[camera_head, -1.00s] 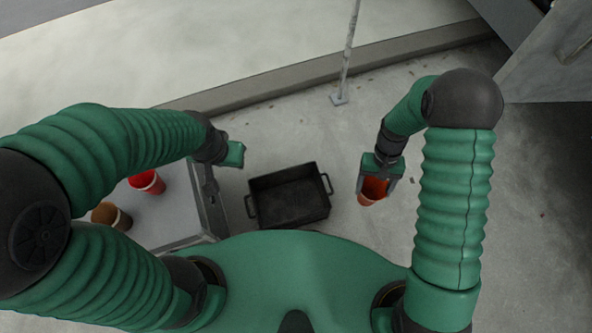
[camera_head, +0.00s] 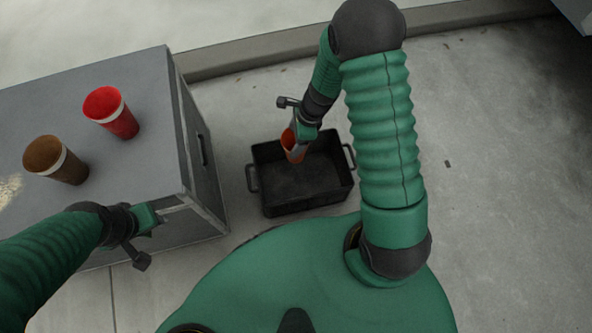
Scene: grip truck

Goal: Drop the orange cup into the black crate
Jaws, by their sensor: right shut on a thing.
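The orange cup (camera_head: 291,146) is held in my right gripper (camera_head: 297,138), tilted, over the back left part of the black crate (camera_head: 265,208). The gripper's fingers partly hide the cup. The crate is on the floor, with a handle at each side, and its visible floor is empty. My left gripper (camera_head: 145,240) is at the front right edge of the grey cabinet, away from the cups; I cannot tell from this angle whether it is open or shut.
The grey cabinet (camera_head: 150,100) stands left of the crate. On its top are a red cup (camera_head: 113,116) and a brown cup (camera_head: 61,163), both with a pale band. The concrete floor (camera_head: 490,200) to the right is clear. A kerb runs along the back.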

